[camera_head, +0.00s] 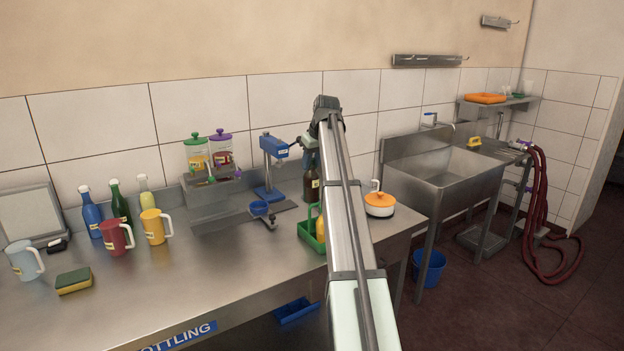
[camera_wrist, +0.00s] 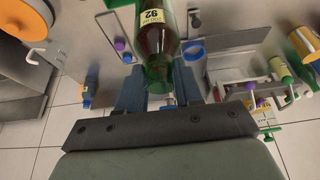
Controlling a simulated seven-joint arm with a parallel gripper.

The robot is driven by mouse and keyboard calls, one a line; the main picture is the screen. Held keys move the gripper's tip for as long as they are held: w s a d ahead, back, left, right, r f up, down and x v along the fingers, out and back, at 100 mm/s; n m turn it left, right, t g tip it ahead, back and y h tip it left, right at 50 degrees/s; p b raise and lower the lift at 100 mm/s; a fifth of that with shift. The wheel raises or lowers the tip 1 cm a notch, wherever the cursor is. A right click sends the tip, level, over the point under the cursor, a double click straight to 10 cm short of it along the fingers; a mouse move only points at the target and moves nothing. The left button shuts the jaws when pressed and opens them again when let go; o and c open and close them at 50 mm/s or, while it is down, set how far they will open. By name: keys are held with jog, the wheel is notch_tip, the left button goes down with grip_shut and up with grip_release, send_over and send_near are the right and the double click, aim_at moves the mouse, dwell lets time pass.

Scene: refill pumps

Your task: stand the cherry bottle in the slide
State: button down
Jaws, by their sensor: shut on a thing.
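My gripper (camera_wrist: 158,88) is shut on a dark bottle (camera_wrist: 155,35) with a yellow label, held near its narrow end. The label's word is too small to read, so I cannot confirm it is the cherry one. In the head view the dark bottle (camera_head: 311,182) hangs upright just left of my arm; my fingers are mostly hidden there. A blue round cup (camera_head: 260,208), seemingly the slide's holder, sits at the front of a metal plate under a blue press (camera_head: 272,150). It also shows in the wrist view (camera_wrist: 193,52), beside the held bottle, and looks empty.
A green crate (camera_head: 308,236) holding a yellow bottle stands right of the cup. An orange-lidded white pot (camera_head: 379,204) is at the bench's right. Several bottles and mugs, including a red mug (camera_head: 116,238), stand left. Two dispensers (camera_head: 209,155) stand behind.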

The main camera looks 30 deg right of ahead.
notch_tip(320, 180, up, 10)
jog(key=shift+f, duration=0.15)
dwell(0.8)
jog(key=w+a+f+n, duration=0.2)
jog(key=w+a+f, duration=0.9)
jog(key=w+f, duration=0.1)
jog(key=w+f+m, duration=0.1)
jog(key=w+f, duration=0.2)
jog(key=w, duration=0.3)
jog(key=w+d+f+m, duration=0.1)
jog(key=w+f, duration=0.3)
jog(key=w, duration=0.2)
jog(key=shift+w+d, duration=0.2)
jog(key=shift+w, duration=0.1)
jog(key=shift+f, duration=0.1)
dwell(0.6)
